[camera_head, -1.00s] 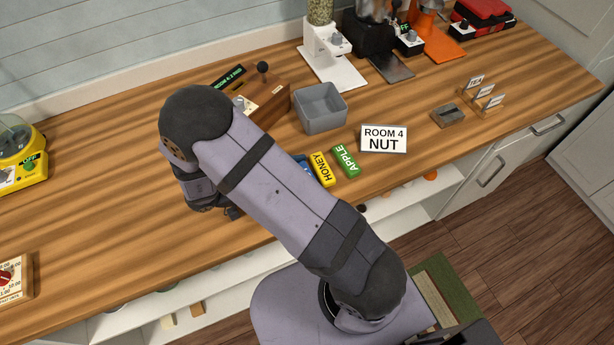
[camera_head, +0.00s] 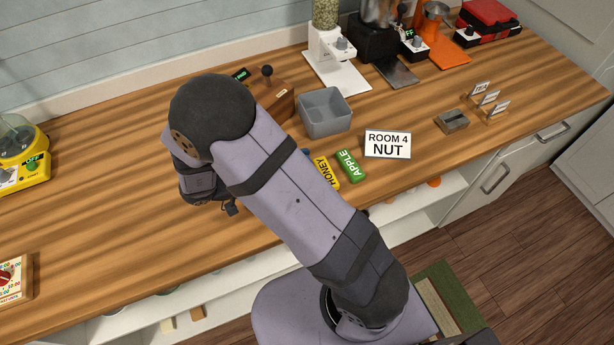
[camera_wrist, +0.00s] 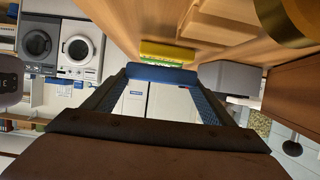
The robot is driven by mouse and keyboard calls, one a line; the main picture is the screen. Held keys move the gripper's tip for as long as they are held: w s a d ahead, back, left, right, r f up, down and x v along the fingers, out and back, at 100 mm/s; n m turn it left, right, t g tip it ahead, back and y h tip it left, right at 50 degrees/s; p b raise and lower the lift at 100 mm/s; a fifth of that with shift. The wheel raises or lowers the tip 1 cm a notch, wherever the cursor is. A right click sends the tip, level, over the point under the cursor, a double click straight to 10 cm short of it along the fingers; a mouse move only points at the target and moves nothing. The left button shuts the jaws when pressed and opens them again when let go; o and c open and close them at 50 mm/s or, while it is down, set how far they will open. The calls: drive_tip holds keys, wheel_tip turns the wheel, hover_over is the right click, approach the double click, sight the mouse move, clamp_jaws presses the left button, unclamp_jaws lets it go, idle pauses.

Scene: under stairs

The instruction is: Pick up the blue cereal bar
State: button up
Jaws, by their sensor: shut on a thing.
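The blue cereal bar (camera_wrist: 162,75) spans the gap between the two fingertips of my gripper (camera_wrist: 162,80) in the wrist view. My gripper is shut on it. In the head view only a small blue patch of the bar (camera_head: 307,152) shows past my arm, and the fingertips are hidden. The yellow HONEY bar (camera_head: 326,172) lies beside it on the counter, with the green APPLE bar (camera_head: 349,166) to the right of that. The yellow bar also shows just beyond the blue one in the wrist view (camera_wrist: 168,50).
A grey open bin (camera_head: 325,113) stands behind the bars. A wooden box with a lever (camera_head: 272,98) is behind my arm. The wooden counter (camera_head: 100,215) is clear at the left middle.

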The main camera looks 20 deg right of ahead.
drive_tip(key=shift+r+b, duration=0.35)
drive_tip(key=shift+r, duration=2.55)
